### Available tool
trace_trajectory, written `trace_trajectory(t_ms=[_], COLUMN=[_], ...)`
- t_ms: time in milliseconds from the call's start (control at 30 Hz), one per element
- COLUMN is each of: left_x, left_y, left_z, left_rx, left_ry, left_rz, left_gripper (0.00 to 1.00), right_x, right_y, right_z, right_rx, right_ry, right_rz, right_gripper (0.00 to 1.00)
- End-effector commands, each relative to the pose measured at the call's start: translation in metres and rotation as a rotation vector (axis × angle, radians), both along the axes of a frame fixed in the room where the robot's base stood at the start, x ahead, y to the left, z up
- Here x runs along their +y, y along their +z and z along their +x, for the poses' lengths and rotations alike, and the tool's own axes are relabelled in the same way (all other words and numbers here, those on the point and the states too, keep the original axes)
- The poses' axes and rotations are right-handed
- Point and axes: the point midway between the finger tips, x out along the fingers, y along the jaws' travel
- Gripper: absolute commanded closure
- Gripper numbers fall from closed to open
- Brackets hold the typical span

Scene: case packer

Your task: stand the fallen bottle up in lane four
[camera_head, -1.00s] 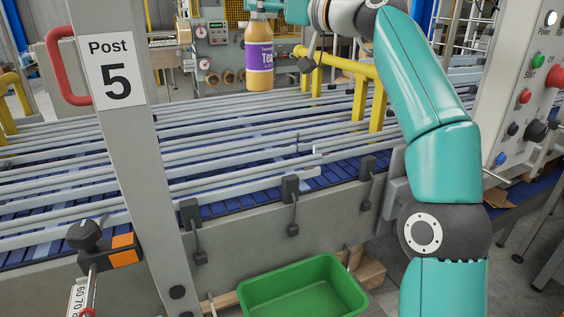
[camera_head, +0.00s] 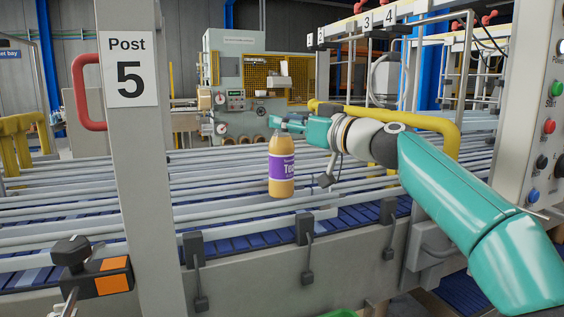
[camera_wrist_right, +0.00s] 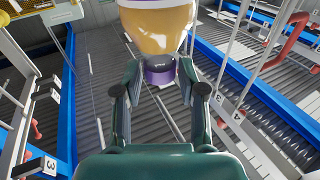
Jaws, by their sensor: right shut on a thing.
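The bottle (camera_head: 281,170), amber with a purple label, hangs upright over the rails of the lanes. My right gripper (camera_head: 290,124) comes in from the right and is shut on the bottle's top. In the right wrist view the bottle (camera_wrist_right: 158,30) shows between the fingers of the gripper (camera_wrist_right: 150,90), with its purple cap (camera_wrist_right: 159,72) toward the camera. The bottle's base is in front of the pale lane rails (camera_head: 230,207); I cannot tell which lane it is over or how high. My left gripper is not in view.
A grey post marked 5 (camera_head: 150,200) stands at the left front. Clamps (camera_head: 305,228) line the conveyor's near edge. A yellow rail (camera_head: 440,124) runs behind my arm. Number plates 3 and 4 (camera_head: 388,18) hang at the back. A control panel (camera_head: 535,130) stands at the right.

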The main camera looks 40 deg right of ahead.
Motion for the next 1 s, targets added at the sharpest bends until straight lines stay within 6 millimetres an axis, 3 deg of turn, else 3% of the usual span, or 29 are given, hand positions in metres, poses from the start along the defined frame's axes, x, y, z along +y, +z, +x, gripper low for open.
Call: trace_trajectory(t_ms=[167, 400, 667, 700, 833, 1000], left_x=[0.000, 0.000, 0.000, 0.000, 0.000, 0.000], left_y=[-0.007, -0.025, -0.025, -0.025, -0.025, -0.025], left_z=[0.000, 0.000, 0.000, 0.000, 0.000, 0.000], left_rx=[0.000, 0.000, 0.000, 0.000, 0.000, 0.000], left_ry=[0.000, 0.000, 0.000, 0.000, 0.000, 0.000], left_rz=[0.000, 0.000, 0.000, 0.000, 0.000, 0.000], left_gripper=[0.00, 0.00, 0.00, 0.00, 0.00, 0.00], right_x=[0.000, 0.000, 0.000, 0.001, 0.001, 0.001], right_y=[-0.012, -0.045, -0.047, -0.049, -0.048, -0.048], right_z=[0.000, 0.000, 0.000, 0.001, 0.001, 0.001], right_rx=[-0.001, -0.002, 0.000, 0.002, 0.002, 0.001], right_ry=[-0.001, 0.000, 0.000, 0.001, 0.001, 0.002], right_rz=[0.000, 0.001, 0.000, 0.000, 0.000, 0.000], right_gripper=[1.00, 1.00, 1.00, 0.55, 0.34, 0.34])
